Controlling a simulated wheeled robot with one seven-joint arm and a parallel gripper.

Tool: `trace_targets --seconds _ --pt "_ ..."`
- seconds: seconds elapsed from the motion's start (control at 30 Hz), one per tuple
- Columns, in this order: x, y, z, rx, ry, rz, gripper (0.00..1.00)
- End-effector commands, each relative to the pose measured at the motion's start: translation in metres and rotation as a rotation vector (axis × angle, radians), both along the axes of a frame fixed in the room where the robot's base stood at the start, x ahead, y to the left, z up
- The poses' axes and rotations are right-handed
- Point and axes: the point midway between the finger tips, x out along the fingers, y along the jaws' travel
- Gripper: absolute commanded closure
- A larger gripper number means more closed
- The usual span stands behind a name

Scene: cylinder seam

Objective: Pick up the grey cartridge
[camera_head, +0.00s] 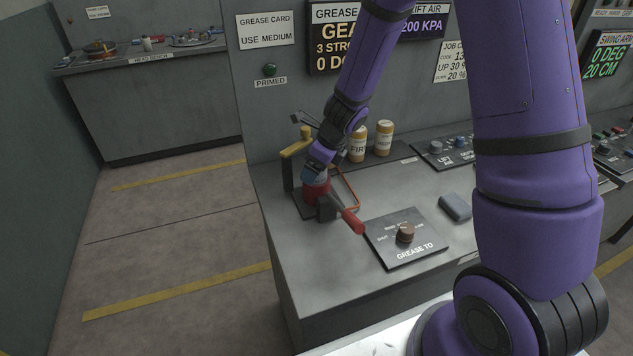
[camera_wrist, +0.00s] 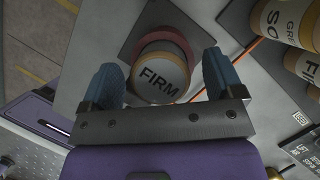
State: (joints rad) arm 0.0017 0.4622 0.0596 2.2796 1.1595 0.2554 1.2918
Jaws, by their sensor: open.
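A cartridge marked FIRM (camera_wrist: 160,76), with a greyish face and tan rim, sits in a red collar at the bench's left end. In the wrist view it lies between the two blue fingers of my gripper (camera_wrist: 163,82), with a gap visible at the sides. My gripper is open. In the head view, my gripper (camera_head: 312,172) is over the red collar (camera_head: 317,191) and hides most of the cartridge. I cannot tell whether the fingers touch it.
Two tan-capped cartridges (camera_head: 357,144) (camera_head: 384,138) stand behind to the right. A yellow-topped post (camera_head: 297,146) and a red-handled lever (camera_head: 352,220) are close to my gripper. A GREASE TO panel with a brown knob (camera_head: 405,234) and a dark grey block (camera_head: 455,207) are further right.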

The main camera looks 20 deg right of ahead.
Motion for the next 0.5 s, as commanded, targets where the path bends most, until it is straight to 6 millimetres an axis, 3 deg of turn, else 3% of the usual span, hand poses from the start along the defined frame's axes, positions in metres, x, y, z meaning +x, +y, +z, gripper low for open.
trace_targets --seconds 0.07,0.4,0.5 --pt "0.0 0.0 0.0002 0.0 0.0 0.0 0.16" --pt "0.0 0.0 0.0003 0.0 0.0 0.0 0.93" --pt "0.0002 0.0001 0.0006 0.001 -0.001 0.0 0.93"
